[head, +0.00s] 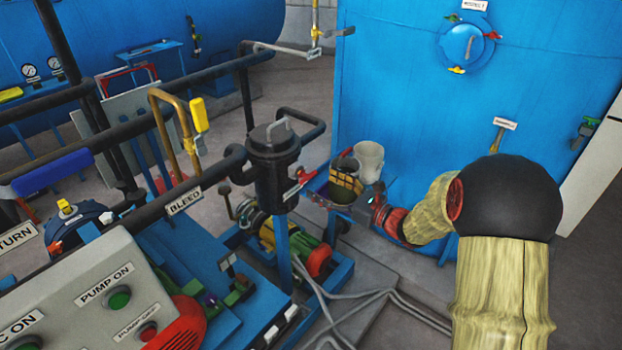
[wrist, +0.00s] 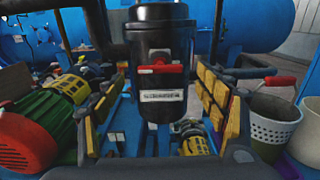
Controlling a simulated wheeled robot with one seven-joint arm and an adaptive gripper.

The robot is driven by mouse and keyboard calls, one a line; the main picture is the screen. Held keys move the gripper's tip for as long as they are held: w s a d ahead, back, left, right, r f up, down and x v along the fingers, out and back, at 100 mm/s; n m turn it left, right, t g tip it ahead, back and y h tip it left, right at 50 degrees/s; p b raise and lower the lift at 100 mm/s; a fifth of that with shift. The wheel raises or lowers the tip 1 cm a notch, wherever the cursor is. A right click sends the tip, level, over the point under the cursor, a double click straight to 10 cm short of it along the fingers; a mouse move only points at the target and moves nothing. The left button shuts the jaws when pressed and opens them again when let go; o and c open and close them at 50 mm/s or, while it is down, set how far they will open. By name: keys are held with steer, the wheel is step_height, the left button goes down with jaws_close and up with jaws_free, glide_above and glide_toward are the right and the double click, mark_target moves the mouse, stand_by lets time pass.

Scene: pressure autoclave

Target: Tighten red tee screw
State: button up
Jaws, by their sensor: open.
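A red tee screw (wrist: 160,69) sits on the front of a black canister (wrist: 160,30), straight ahead in the wrist view. In the head view a red tee-shaped handle (head: 303,178) shows at the right side of the same canister (head: 272,165). My gripper (head: 331,190) is open and empty, with its yellow-padded fingers spread wide. It points at the canister from the right in the head view. In the wrist view my gripper (wrist: 158,98) frames the canister between its fingers, and the tee screw shows above and between them, apart from both.
A white label (wrist: 162,96) is below the tee screw. A green motor with a red end (wrist: 30,140) stands at left. Hoses (head: 385,295) cross the floor.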

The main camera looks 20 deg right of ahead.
mark_target(308, 177)
steer(key=shift+x, duration=2.6)
steer(key=c, duration=0.3)
steer(key=c, duration=0.8)
steer(key=shift+c, duration=0.3)
